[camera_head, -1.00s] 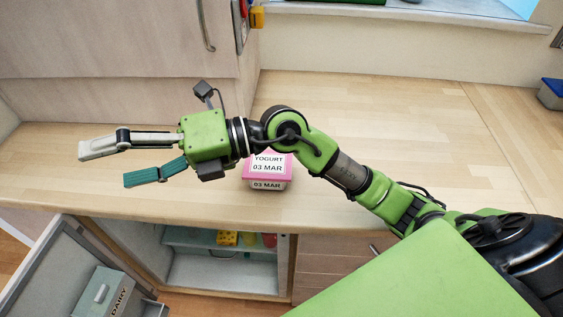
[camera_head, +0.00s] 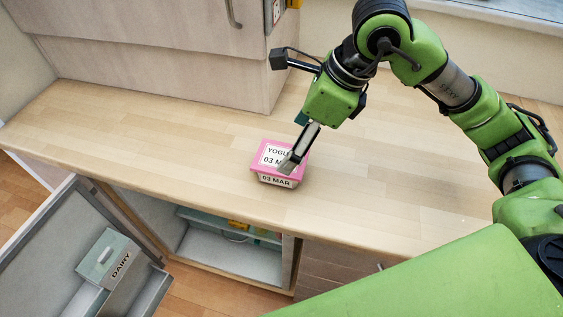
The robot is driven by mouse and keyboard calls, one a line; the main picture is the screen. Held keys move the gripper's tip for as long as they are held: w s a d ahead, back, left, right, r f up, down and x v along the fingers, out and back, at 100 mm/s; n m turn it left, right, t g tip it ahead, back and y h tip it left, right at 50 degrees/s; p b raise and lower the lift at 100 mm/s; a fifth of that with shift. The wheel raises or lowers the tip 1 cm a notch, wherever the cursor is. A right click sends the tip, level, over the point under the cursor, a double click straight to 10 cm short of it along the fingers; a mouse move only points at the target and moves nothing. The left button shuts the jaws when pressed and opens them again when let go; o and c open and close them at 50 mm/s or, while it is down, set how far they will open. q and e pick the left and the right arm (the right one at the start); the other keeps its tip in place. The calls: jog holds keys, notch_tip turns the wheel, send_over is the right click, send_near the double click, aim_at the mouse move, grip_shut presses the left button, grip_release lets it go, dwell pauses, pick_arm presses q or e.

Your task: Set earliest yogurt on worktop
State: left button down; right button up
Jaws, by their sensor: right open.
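A pink-lidded yogurt tub (camera_head: 265,172) stands upright on the wooden worktop (camera_head: 160,137), near its front edge. Its labels read "YOGURT" and "03 MAR", partly covered by a finger. The other, teal finger is mostly hidden behind the gripper body. My left gripper is not in view.
Below the worktop an open fridge (camera_head: 225,260) holds a yellow item (camera_head: 238,224) on its shelf. Its door (camera_head: 45,250) stands open at the left with a "DAIRY" box (camera_head: 108,258). The worktop is clear left and right of the tub.

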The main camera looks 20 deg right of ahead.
aim_at(282, 158)
jog(key=x, duration=0.2)
jog(key=shift+w+a+f, duration=0.1)
jog(key=shift+f, duration=0.25)
jog(key=p+x, duration=0.1)
jog(key=x, duration=0.3)
jog(key=shift+w+p, duration=0.1)
jog(key=shift+p, duration=0.25)
jog(key=shift+w+a+f, duration=0.15)
jog(key=shift+f, duration=0.4)
jog(key=shift+f+b, duration=0.25)
jog(key=shift+b, duration=0.25)
jog(key=c, duration=1.5)
jog(key=shift+r, duration=0.1)
